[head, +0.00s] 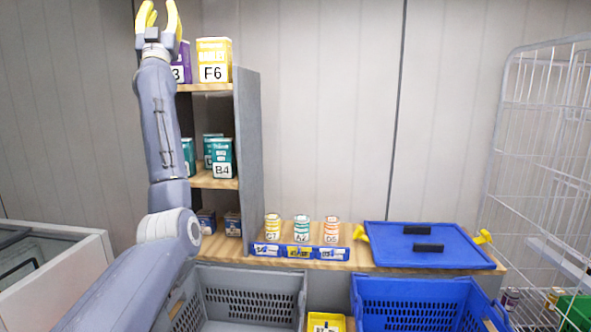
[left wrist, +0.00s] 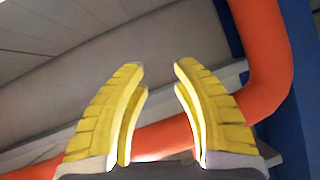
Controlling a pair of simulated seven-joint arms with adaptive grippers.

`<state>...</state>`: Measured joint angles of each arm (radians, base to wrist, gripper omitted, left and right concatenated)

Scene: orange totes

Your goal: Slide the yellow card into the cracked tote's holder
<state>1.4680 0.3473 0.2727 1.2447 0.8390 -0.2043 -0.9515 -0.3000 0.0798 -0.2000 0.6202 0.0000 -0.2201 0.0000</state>
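My left gripper (head: 160,14) is raised at the top left of the head view, beside the upper shelf, with its yellow fingers pointing up. In the left wrist view its two fingers (left wrist: 160,75) stand apart with nothing between them. A grey tote (head: 250,271) and a blue tote (head: 410,282) stand at the bottom; I see no crack on either. A small yellow item (head: 326,321) lies between them, cut off by the lower edge; I cannot tell if it is the card. No card holder is clearly seen. My right gripper is not in view.
A shelf unit (head: 248,130) holds labelled boxes, including a yellow F6 box (head: 214,60). A wire cage (head: 540,150) stands at right. An orange pipe (left wrist: 262,50) shows above my left gripper.

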